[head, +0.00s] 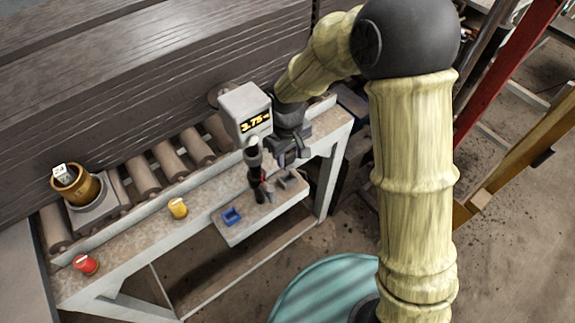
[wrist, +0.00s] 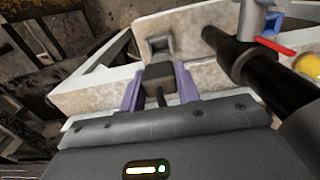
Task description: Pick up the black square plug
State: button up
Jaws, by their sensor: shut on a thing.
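The black square plug (wrist: 159,75) sits between the two purple fingers of my gripper (wrist: 159,83) in the wrist view, and the gripper is shut on it. Just beyond it in that view, a grey square socket (wrist: 160,46) is set in the pale ledge. Whether the plug touches the ledge, I cannot tell. In the head view my gripper (head: 288,158) is over the right end of the small shelf, right of the black pipe. The plug is hard to make out there, dark against the gripper.
A black pipe (head: 254,160) with a red handle (wrist: 274,46) stands close to my gripper. A blue square piece (head: 231,216) is on the shelf (head: 240,232). A display reading 3.75 (head: 247,112), a yellow knob (head: 178,208) and a red button (head: 85,264) are nearby.

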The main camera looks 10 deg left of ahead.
aim_at(288, 153)
jog(key=shift+r, duration=1.7)
jog(key=w+d+f+m, duration=0.3)
jog(key=d+f+m, duration=0.2)
jog(key=d+f, duration=0.6)
jog(key=w+d+f+m, duration=0.4)
jog(key=d+f, duration=0.7)
jog(key=d, duration=0.3)
jog(key=shift+w+d+f+m, duration=0.2)
jog(key=shift+d+f+m, duration=0.1)
jog(key=shift+m, duration=0.2)
jog(key=shift+d, duration=0.1)
